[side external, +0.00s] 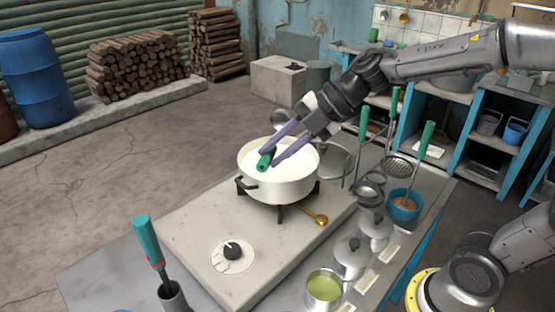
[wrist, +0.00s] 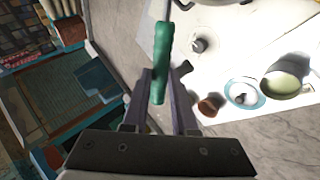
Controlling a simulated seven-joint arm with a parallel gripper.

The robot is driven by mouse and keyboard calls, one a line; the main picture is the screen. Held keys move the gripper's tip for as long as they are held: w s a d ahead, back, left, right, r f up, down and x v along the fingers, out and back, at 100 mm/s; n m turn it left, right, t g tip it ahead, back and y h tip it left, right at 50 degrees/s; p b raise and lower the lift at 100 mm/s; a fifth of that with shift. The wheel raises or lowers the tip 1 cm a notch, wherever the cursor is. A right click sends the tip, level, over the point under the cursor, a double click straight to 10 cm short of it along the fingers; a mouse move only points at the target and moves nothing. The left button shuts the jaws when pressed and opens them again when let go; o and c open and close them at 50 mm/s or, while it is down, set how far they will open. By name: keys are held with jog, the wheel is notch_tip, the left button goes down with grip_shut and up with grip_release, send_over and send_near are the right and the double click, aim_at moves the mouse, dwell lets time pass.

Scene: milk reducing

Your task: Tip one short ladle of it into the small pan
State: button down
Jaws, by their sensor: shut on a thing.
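A wide white pot (side external: 277,185) of white milk (side external: 297,158) stands on a burner on the stove slab. My gripper (side external: 269,157), with purple fingers, is over the pot and shut on a green handle (side external: 265,162). In the wrist view the handle (wrist: 161,60) lies between the fingers (wrist: 162,100). I take it for the ladle's handle; its head is hidden, so I cannot tell what it holds. A small metal pot with yellow-green liquid (side external: 324,288) stands at the slab's front right. I cannot tell which vessel is the small pan.
Two lidded pots (side external: 352,253) stand right of the slab (side external: 185,238). A brass spoon (side external: 314,215) lies by the burner. Green-handled tools (side external: 424,143) stand upright behind on the right, one in a blue bowl (side external: 403,206). A teal-handled tool (side external: 149,242) stands at front left. The slab's left is clear.

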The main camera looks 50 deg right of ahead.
jog(key=w+d+r+m+g+y, duration=0.1)
jog(key=w+d+r+m+y, duration=0.2)
jog(key=w+d+r+y, duration=0.2)
jog(key=w+d+r+m+g+y, duration=0.1)
jog(key=w+d+r+m+y, duration=0.3)
jog(key=d+r, duration=0.6)
jog(key=shift+w+d+r+m+g+y, duration=0.15)
jog(key=shift+w+r+m+g+y, duration=0.25)
jog(key=shift+r+y, duration=0.75)
jog(key=shift+w+r+h, duration=0.1)
jog(key=shift+r+h, duration=0.25)
